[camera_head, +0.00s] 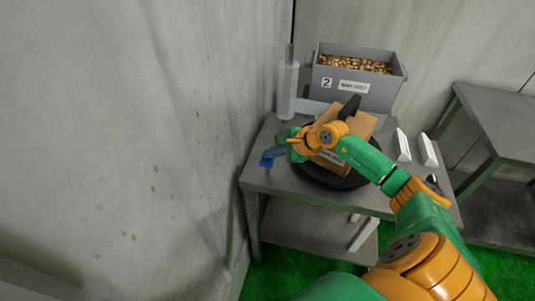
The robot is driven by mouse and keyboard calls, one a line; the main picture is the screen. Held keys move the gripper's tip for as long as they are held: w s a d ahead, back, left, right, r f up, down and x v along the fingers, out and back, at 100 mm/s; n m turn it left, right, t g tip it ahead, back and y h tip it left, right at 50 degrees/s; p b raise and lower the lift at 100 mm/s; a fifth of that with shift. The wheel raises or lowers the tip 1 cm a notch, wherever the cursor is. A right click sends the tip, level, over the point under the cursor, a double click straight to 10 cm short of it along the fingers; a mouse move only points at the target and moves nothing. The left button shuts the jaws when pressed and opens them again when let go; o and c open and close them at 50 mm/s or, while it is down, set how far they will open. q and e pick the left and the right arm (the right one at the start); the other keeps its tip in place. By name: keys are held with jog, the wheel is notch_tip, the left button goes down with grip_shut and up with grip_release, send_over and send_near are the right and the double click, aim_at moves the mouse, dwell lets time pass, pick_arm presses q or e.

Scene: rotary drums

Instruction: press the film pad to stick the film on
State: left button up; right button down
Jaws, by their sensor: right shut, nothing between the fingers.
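My right gripper (278,153) is at the left part of the table, left of a cardboard box (329,162). It is shut and small in the picture. A blue piece (268,158) shows at its tip; I cannot tell whether it is part of the gripper or the film pad. A pale film roll (287,90) stands upright on a post at the back left of the table. The box sits on a round dark turntable (345,184), partly hidden by my right arm. No film is clearly visible on the box. My left gripper is out of view.
A grey bin (388,95) of small brown items, labelled 2, stands behind the box. White pieces (428,150) lie at the table's right. A grey wall (120,130) runs along the left. Another table (505,125) stands at right. The front left tabletop is bare.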

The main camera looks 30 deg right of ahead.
aim_at(272, 159)
jog(key=shift+r+p, duration=0.9)
jog(key=shift+r, duration=0.65)
notch_tip(272, 159, up, 5)
jog(key=p, duration=0.3)
jog(key=shift+d, duration=0.1)
